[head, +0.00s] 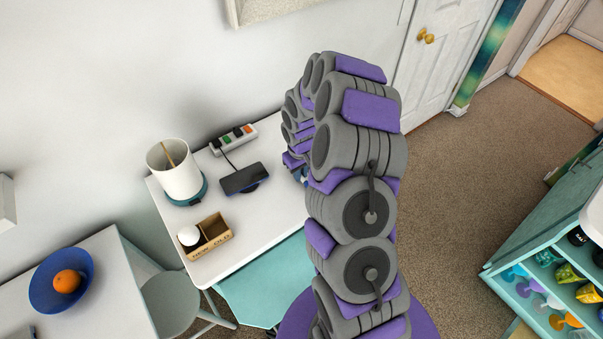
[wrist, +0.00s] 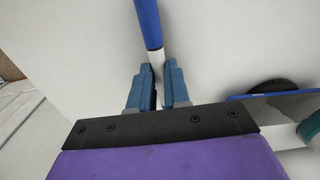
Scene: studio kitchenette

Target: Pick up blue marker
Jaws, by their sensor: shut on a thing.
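The blue marker (wrist: 149,25) shows in the wrist view, with a blue upper part and a white section lower down. My gripper (wrist: 159,75) has its two blue fingers closed on the white section. The marker extends past the fingertips toward the top of the picture, over the white table surface. I cannot tell whether it touches the table. In the head view my arm hides the marker, and only a small bit of my gripper (head: 301,176) shows at the table's right side.
The white table (head: 240,262) holds a white cup (head: 174,172) on a teal base, a phone on a stand (head: 244,179), a power strip (head: 233,140) and a wooden divided box (head: 212,238) with a white ball. A teal chair (head: 268,283) stands at the front edge.

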